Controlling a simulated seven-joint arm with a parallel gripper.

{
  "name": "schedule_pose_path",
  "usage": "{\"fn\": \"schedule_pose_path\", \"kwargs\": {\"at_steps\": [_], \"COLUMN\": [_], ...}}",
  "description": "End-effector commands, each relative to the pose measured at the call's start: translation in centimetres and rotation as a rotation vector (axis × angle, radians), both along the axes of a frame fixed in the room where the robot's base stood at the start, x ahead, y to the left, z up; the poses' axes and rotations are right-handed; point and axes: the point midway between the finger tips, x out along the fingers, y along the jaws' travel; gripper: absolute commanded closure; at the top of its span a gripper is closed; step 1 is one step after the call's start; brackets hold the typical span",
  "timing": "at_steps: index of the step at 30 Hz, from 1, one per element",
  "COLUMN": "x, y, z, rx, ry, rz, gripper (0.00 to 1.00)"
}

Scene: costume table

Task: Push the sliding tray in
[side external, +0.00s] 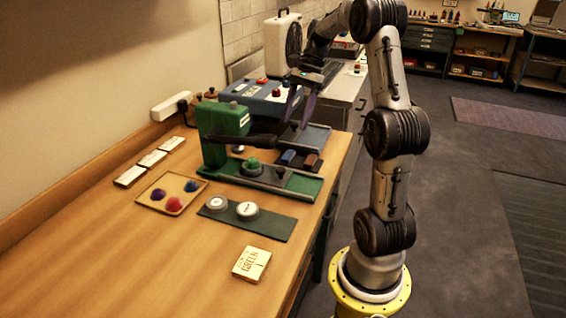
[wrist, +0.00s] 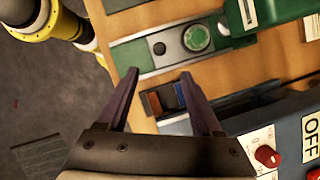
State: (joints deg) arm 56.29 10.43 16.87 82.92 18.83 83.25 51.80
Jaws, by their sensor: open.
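A green press (side external: 228,128) stands on the wooden table. Its green base (side external: 305,188) carries a grey sliding tray (side external: 268,174) with a round green piece (side external: 252,166) and a dark knob (side external: 281,171). In the wrist view the tray (wrist: 171,46) lies beyond my fingertips, with the green piece (wrist: 196,38) and black knob (wrist: 158,48) on top. My gripper (side external: 299,122) is open and empty, raised over the area beside the blue machine, apart from the tray. It also shows in the wrist view (wrist: 160,75), fingers spread.
A small dark holder with blue (side external: 288,157) and brown (side external: 310,160) blocks sits beside the press base. A blue machine (side external: 262,98) with red knobs stands behind. A dark mat (side external: 272,226) with round white pieces and a shallow tray (side external: 153,205) of coloured balls lie in front.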

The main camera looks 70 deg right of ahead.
Motion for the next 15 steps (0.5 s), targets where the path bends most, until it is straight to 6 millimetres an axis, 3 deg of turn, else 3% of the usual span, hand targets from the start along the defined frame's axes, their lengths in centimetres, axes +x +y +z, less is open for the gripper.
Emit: {"fn": "schedule_pose_path", "kwargs": {"at_steps": [5, 15], "x": [0.1, 1.0], "y": [0.5, 2.9], "z": [-1.5, -7.5], "rx": [0.001, 0.001], "ry": [0.003, 0.003], "rz": [-0.002, 0.002], "gripper": [0.33, 0.33]}}
